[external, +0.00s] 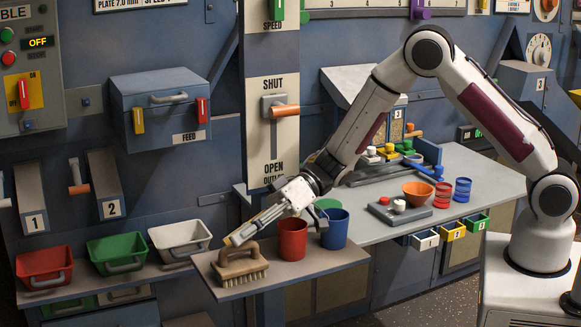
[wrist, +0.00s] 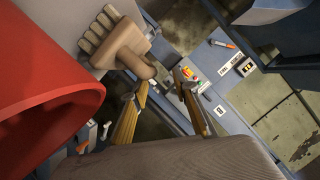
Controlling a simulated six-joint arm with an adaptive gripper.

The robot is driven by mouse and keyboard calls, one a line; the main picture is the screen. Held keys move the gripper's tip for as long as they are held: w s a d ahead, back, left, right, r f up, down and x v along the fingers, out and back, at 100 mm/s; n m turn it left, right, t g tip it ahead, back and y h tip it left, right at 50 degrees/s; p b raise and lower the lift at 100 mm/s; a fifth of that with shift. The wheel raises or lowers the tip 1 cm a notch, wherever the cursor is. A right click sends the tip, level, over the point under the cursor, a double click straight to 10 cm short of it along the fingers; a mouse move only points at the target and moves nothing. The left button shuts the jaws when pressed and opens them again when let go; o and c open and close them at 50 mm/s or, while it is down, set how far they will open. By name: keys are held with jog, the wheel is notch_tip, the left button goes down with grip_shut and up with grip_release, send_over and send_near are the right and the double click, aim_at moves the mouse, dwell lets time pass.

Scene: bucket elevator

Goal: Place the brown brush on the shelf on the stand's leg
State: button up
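The brown brush (external: 240,267) sits bristles down on a flat grey board (external: 318,265) at the front, left of the red cup (external: 292,240). In the wrist view the brush (wrist: 122,45) shows its handle and pale bristles at the upper left. My gripper (external: 232,240) points down and left at the brush's handle. In the wrist view my gripper (wrist: 160,85) has its two fingers apart with nothing clamped between them. The handle's end lies close to the left fingertip; I cannot tell whether they touch. I cannot clearly identify a separate shelf on a stand's leg.
A blue cup (external: 334,229) stands right of the red cup, under my wrist. The red cup also fills the wrist view's left side (wrist: 40,75). Red (external: 44,268), green (external: 117,252) and white (external: 180,238) bins line the left ledge. An orange bowl (external: 417,194) is farther right.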

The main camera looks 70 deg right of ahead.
jog(key=v, duration=1.2)
jog(key=shift+s+r, duration=0.1)
jog(key=shift+r, duration=0.05)
dwell(0.6)
jog(key=s+d+r+n+t+h, duration=0.1)
jog(key=s+d+r+n+h, duration=0.1)
jog(key=s+d+r+h, duration=0.65)
jog(key=s+d+r+n+t+h, duration=0.25)
jog(key=d+r+h, duration=0.4)
jog(key=d, duration=0.45)
jog(key=s+m+g, duration=0.3)
jog(key=s+m, duration=0.3)
jog(key=s, duration=0.5)
jog(key=s+a+f+m+g+y, duration=0.2)
jog(key=s+a, duration=0.6)
jog(key=s, duration=0.4)
jog(key=shift+a+f+m+y, duration=0.25)
jog(key=shift+f+m+y, duration=0.15)
jog(key=shift+f+m, duration=0.25)
